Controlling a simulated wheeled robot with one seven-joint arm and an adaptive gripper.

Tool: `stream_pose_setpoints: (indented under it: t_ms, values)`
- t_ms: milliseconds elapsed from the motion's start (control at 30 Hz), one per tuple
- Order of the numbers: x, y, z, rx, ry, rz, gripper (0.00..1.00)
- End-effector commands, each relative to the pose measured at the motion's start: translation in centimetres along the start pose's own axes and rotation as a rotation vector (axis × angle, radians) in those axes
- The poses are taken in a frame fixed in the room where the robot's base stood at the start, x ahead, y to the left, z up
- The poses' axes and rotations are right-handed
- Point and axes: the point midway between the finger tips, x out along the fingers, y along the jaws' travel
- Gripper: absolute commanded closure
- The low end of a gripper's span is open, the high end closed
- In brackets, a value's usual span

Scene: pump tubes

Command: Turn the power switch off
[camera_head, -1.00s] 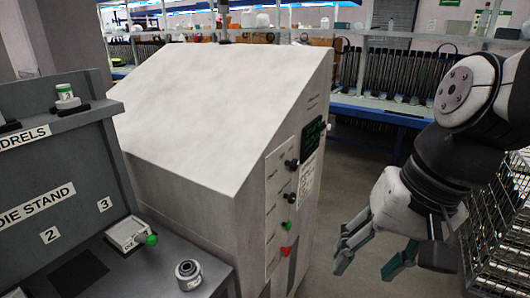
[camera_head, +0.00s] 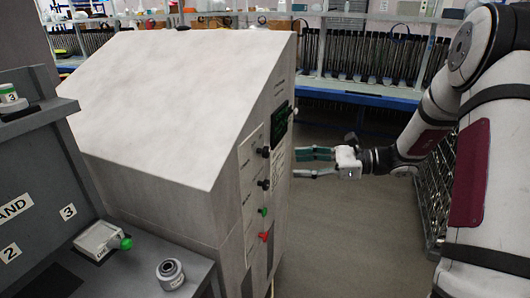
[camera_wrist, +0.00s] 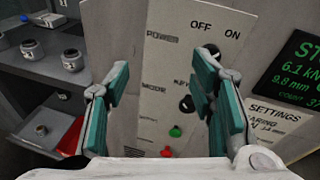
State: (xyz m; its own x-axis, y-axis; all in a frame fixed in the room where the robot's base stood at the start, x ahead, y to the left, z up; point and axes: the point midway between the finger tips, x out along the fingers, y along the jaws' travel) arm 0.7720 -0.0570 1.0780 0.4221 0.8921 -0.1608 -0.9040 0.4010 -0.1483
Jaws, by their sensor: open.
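The power switch (camera_head: 265,152) is the top dark knob on the light control panel of the grey cabinet (camera_head: 180,90). In the wrist view, the power switch (camera_wrist: 211,48) shows below the "OFF" and "ON" labels, partly hidden by the right finger. Whether it points to off or on is unclear. My gripper (camera_head: 298,163) is open and empty, facing the panel from the right, apart from the switch. In the wrist view, my gripper's (camera_wrist: 162,78) teal fingers are spread wide, with the switch near the right fingertip.
Below the switch are another dark knob (camera_head: 264,184), a green button (camera_head: 263,211) and a red knob (camera_head: 263,236). A lit screen (camera_head: 281,122) is beside the panel. The die stand (camera_head: 35,150) is at left. Open floor (camera_head: 325,235) lies right of the cabinet.

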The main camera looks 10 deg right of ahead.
Motion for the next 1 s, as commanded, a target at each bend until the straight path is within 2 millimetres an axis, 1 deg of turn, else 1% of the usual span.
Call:
stream_pose_setpoints:
  t_ms: [33, 100, 200, 300, 367, 467, 567, 800, 1000]
  values:
    - [-0.8, -1.2, -1.3, 0.048, -0.037, -0.049, 0.50]
    - [-1.8, -2.6, -2.5, 0.097, -0.080, -0.108, 0.50]
    - [-2.8, -4.0, -3.7, 0.141, -0.124, -0.166, 0.50]
    - [-3.2, -4.6, -4.3, 0.163, -0.145, -0.194, 0.50]
    - [-3.1, -4.7, -4.3, 0.167, -0.149, -0.199, 0.50]
    - [-2.2, -4.9, -4.2, 0.167, -0.150, -0.198, 0.50]
    - [-0.7, -5.1, -4.0, 0.166, -0.149, -0.195, 0.50]
    - [3.9, -6.1, -3.3, 0.165, -0.149, -0.194, 0.50]
    - [7.4, -6.8, -2.9, 0.165, -0.147, -0.195, 0.50]
